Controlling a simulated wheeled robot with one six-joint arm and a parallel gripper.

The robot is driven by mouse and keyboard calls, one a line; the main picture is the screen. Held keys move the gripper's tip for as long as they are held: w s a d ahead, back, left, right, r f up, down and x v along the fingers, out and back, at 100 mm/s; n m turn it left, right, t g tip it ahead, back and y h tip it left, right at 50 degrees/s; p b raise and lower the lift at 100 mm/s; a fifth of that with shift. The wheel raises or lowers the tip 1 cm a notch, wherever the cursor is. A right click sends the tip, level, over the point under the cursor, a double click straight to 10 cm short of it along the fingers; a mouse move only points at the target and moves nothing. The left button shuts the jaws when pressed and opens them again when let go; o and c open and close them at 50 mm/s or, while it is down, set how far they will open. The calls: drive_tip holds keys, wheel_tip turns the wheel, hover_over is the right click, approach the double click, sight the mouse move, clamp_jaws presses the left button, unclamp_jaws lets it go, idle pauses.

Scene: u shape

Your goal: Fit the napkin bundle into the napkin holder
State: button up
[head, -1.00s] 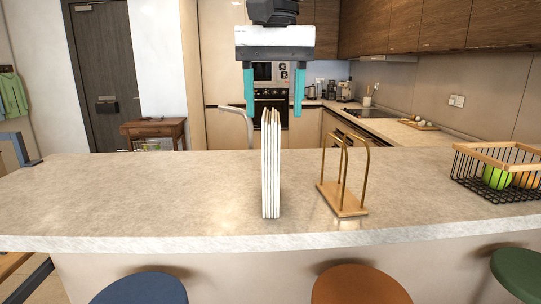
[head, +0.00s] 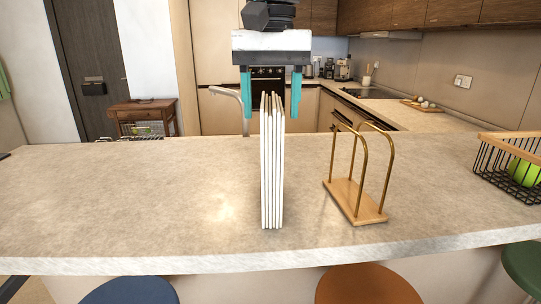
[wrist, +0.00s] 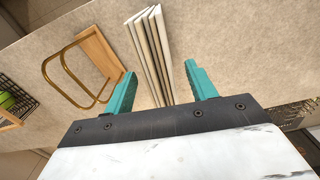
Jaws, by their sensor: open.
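The napkin bundle (head: 271,170) stands upright on the counter as several thin white sheets with tan top edges. It also shows in the wrist view (wrist: 150,50). The napkin holder (head: 355,202) stands to its right, a wooden base with two brass hoops and an empty space between them. It shows at the left in the wrist view (wrist: 99,55). My gripper (head: 271,115) is open, its teal fingers on either side of the bundle's top in the head view. In the wrist view the bundle lies ahead, between the lines of the two fingertips (wrist: 163,85). I see no clear contact.
A black wire basket (head: 510,170) with a wooden rim and a green fruit stands at the counter's right end. The stone counter (head: 120,200) is clear to the left of the bundle. Stools (head: 368,285) stand along its near edge.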

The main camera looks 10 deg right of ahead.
drive_tip(key=shift+f, duration=1.6)
clamp_jaws()
drive_tip(key=shift+r, duration=0.15)
